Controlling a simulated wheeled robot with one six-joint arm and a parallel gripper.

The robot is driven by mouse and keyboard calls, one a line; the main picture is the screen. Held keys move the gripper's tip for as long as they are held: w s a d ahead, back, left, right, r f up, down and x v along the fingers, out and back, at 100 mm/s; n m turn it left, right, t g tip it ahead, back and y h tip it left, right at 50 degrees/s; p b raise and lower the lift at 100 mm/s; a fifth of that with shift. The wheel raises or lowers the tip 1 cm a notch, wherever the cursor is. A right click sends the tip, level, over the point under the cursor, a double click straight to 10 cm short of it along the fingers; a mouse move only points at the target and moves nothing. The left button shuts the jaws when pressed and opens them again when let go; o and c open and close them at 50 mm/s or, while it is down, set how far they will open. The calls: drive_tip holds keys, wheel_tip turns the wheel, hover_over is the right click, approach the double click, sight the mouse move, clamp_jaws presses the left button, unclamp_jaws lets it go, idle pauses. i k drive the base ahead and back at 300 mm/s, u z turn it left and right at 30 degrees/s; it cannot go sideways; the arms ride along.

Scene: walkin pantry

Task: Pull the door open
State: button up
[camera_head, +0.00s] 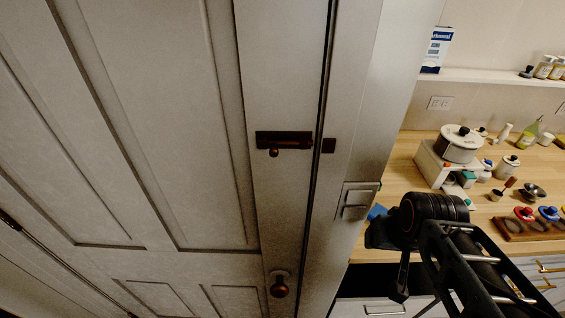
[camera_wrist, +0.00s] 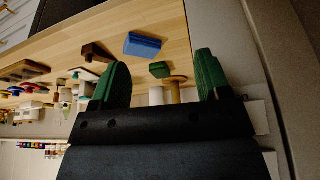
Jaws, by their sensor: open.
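The door (camera_head: 150,110) is a pale panelled door filling the left of the head view. It looks closed against its frame (camera_head: 365,110). A dark slide bolt (camera_head: 284,140) sits across its right edge, with a small catch plate (camera_head: 328,145) on the frame; I cannot tell for sure whether the bolt is engaged. A round dark knob (camera_head: 279,287) is lower on the door. My gripper (camera_head: 385,228) is to the right of the door frame, apart from bolt and knob. In the wrist view its green fingertips (camera_wrist: 160,80) are spread with nothing between them.
A light switch (camera_head: 356,201) is on the frame beside my gripper. A wooden counter (camera_head: 402,180) at right holds a white appliance (camera_head: 440,166), jars and bottles. A blue block (camera_wrist: 143,45) lies on the counter. The space in front of the door looks clear.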

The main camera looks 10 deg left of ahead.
sight(129, 129)
drive_tip(key=k, duration=0.5)
drive_tip(key=u, duration=3.1)
drive_tip(key=k, duration=0.9)
drive_tip(key=z, duration=1)
drive_tip(key=i, duration=1)
drive_tip(key=u, duration=1.45)
drive_tip(key=k, duration=0.75)
drive_tip(key=z, duration=0.05)
